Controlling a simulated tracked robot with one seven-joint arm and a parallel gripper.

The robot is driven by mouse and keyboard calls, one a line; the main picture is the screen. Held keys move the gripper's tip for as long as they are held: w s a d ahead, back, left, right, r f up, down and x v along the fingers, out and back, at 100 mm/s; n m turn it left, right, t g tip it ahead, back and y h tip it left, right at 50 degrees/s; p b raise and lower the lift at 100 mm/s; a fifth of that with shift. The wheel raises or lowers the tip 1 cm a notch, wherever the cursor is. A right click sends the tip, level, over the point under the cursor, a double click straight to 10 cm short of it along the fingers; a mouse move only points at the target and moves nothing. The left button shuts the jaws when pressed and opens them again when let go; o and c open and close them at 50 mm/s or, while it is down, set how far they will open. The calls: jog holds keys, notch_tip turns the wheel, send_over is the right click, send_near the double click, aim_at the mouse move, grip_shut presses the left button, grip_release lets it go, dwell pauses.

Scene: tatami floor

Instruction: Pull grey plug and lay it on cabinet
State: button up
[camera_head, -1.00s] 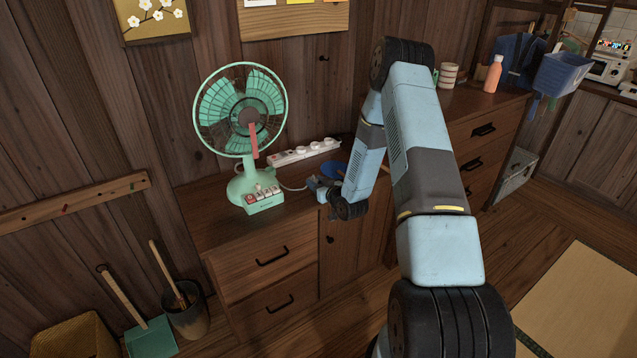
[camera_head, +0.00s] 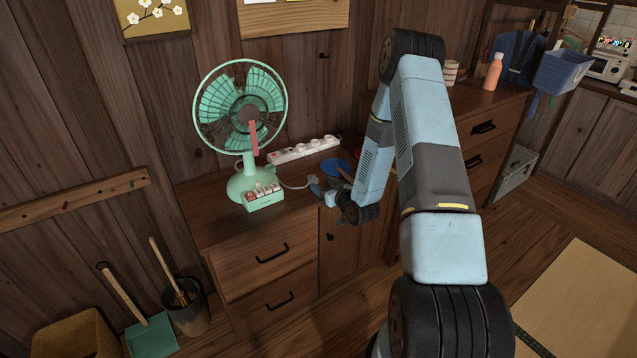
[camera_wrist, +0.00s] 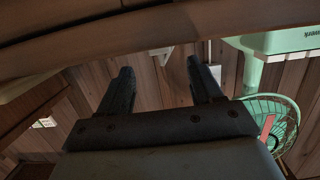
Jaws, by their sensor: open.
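The white power strip (camera_head: 303,150) lies at the back of the cabinet top (camera_head: 215,225), behind the green fan (camera_head: 247,180). My gripper (camera_head: 322,193) is low at the cabinet's front edge, right beside that piece. In the wrist view my gripper (camera_wrist: 160,72) is open, its two dark fingers apart. A small pale shape (camera_wrist: 163,54) shows beyond and between them; I cannot tell whether it is the plug.
A blue dish (camera_head: 335,166) lies right of the fan, close behind my wrist. An orange bottle (camera_head: 494,72) and a blue bin (camera_head: 562,72) are farther right. A bucket (camera_head: 188,310) and green dustpan (camera_head: 152,335) stand on the floor at left. The cabinet's left top is clear.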

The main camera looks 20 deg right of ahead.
jog(key=v, duration=0.8)
jog(key=shift+s, duration=0.35)
jog(key=shift+r, duration=0.1)
notch_tip(320, 180, up, 13)
jog(key=w+d+n+g+h, duration=0.1)
jog(key=w+g+h, duration=0.1)
jog(key=g+h, duration=0.1)
jog(key=s+r+m+g+h, duration=0.15)
jog(key=s+r, duration=0.45)
jog(key=r, duration=0.6)
jog(key=s+a+r+m+g, duration=0.1)
jog(key=s+r, duration=0.4)
jog(key=s, duration=0.4)
jog(key=s+a+r+m+g, duration=0.1)
jog(key=s+r, duration=0.4)
jog(key=s, duration=0.5)
jog(key=s+a+r+m+g, duration=0.1)
jog(key=s+a+r+g, duration=0.2)
jog(key=s, duration=0.7)
notch_tip(320, 180, up, 2)
jog(key=shift+s+r, duration=0.1)
jog(key=shift+s, duration=0.1)
jog(key=shift+a+h, duration=0.1)
jog(key=shift+h, duration=0.15)
jog(key=shift+c, duration=0.4)
